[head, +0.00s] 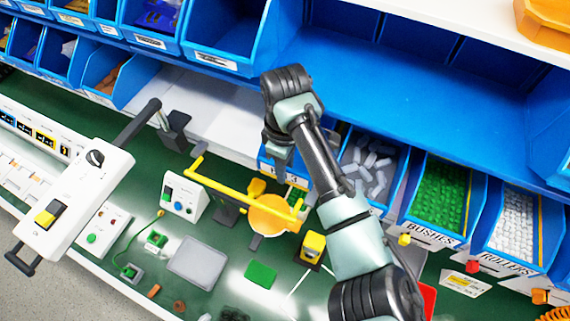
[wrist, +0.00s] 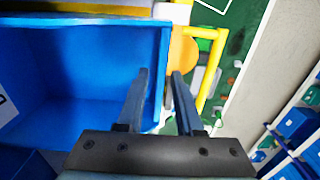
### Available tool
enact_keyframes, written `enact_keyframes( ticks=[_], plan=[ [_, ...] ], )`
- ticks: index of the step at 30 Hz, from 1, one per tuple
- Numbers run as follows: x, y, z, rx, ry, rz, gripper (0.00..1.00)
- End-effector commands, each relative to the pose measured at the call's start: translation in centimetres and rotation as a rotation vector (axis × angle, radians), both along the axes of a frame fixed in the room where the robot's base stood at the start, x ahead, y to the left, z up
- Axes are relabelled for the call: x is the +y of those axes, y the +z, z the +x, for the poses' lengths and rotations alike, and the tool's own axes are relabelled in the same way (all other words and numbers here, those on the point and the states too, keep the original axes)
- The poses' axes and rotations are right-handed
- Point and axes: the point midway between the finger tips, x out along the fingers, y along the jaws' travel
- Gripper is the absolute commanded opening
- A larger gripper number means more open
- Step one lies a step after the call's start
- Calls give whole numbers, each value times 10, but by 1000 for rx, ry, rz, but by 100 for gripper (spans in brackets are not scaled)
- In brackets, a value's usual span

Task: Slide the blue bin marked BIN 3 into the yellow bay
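A blue bin (head: 268,172) is partly hidden behind my gripper (head: 281,156) in the head view. Its white label is mostly covered, so I cannot read BIN 3 on it. In the wrist view a large empty blue bin (wrist: 85,85) fills the left side. My gripper (wrist: 160,75) is open there, its two fingers apart, one on each side of the bin's right wall. I cannot tell whether either finger touches it. A yellow bar frame (head: 232,189) stands in front of the bin in the head view and shows in the wrist view (wrist: 212,62). I cannot make out a yellow bay for certain.
Blue shelf bins (head: 228,36) line the back. A white switch box (head: 85,185) is at left. The green bench holds several small items.

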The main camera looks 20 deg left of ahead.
Motion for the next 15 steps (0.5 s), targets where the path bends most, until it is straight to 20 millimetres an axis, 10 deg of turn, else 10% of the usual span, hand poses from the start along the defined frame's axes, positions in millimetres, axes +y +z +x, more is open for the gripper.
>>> enact_keyframes(
  ticks=[15],
  plan=[
    [1,12,0,-2,2,1,47]
  ],
)
